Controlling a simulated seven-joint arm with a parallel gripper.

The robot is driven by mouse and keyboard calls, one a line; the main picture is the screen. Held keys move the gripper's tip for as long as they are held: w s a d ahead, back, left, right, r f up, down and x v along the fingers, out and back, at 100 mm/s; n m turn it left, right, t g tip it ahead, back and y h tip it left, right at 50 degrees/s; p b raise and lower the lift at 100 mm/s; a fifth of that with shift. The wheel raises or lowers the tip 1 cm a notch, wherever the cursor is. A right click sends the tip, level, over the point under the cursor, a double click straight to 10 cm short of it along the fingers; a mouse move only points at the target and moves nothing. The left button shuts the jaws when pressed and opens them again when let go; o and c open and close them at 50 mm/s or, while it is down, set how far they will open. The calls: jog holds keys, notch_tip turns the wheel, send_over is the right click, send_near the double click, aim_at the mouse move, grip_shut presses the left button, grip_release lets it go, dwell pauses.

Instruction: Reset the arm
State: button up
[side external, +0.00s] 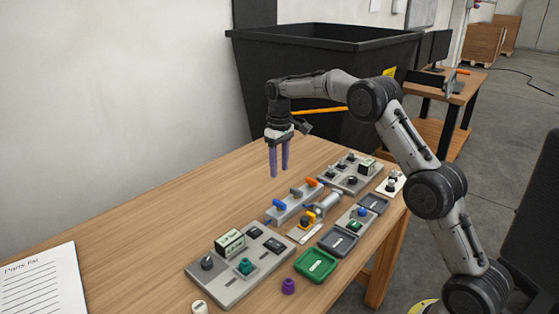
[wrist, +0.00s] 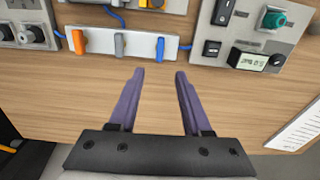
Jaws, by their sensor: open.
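My gripper (side external: 279,172) hangs pointing down above the wooden table (side external: 170,210), behind the row of panels. Its two purple fingers are apart with nothing between them. In the wrist view, the open gripper (wrist: 157,76) has bare tabletop beneath it. The grey lever panel (wrist: 140,46) lies just beyond the fingertips, with an orange lever (wrist: 78,42), a grey lever (wrist: 120,45) and a blue lever (wrist: 160,49). The fingers touch nothing that I can see.
A control panel with a teal knob (side external: 245,266) stands near the front; another panel (side external: 350,173) stands farther back. A green tray (side external: 315,264) and purple piece (side external: 288,286) lie near the edge. A large black bin (side external: 320,75) stands behind the table. The table's left side is mostly clear.

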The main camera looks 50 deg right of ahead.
jog(key=shift+r, duration=0.9)
